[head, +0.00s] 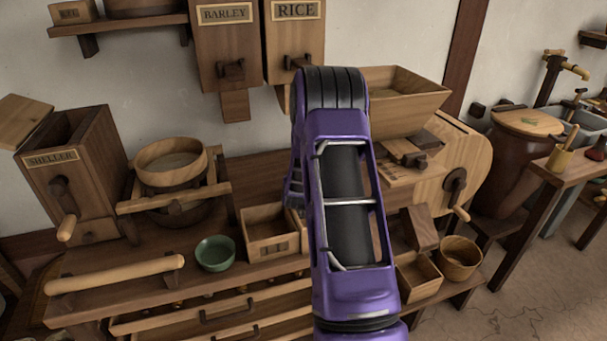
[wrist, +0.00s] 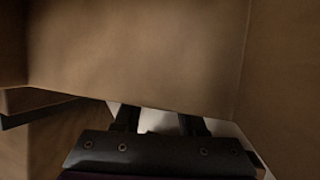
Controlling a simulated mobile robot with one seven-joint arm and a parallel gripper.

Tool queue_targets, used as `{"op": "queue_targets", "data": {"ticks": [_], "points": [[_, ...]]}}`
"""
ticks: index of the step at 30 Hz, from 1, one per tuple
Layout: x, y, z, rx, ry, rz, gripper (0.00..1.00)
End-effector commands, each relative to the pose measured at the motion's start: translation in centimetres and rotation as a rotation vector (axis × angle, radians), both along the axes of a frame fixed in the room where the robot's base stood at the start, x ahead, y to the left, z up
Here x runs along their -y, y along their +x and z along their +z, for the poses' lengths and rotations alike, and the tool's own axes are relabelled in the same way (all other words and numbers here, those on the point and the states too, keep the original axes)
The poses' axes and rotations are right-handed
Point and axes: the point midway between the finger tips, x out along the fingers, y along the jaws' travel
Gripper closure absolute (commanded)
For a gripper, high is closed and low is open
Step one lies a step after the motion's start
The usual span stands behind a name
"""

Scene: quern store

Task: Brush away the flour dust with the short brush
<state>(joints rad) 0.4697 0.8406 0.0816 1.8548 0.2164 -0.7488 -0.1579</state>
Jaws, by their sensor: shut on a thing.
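My gripper (wrist: 160,122) shows at the bottom of the wrist view. Its two dark fingers reach up behind the lower edge of a brown wooden panel (wrist: 140,50). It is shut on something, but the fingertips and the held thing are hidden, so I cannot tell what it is. In the head view my purple arm covers the middle of the bench and hides the gripper. I cannot make out the short brush or the flour dust in either view.
The wooden mill (head: 465,165) with its hopper (head: 408,92) stands behind my arm. The bench also holds a sheller (head: 78,165), a sieve (head: 170,165), a green bowl (head: 215,253), a rolling pin (head: 115,273), small boxes (head: 270,232) and a wooden bowl (head: 460,258).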

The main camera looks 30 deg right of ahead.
Motion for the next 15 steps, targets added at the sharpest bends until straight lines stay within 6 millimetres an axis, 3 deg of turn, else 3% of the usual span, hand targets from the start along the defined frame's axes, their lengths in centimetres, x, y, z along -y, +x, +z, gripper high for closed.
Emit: {"op": "queue_targets", "data": {"ticks": [6, 15], "points": [[-2.2, 0.5, -0.2, -0.002, 0.004, 0.005, 1.00], [-1.7, 0.3, 0.0, -0.003, 0.005, 0.001, 1.00]]}}
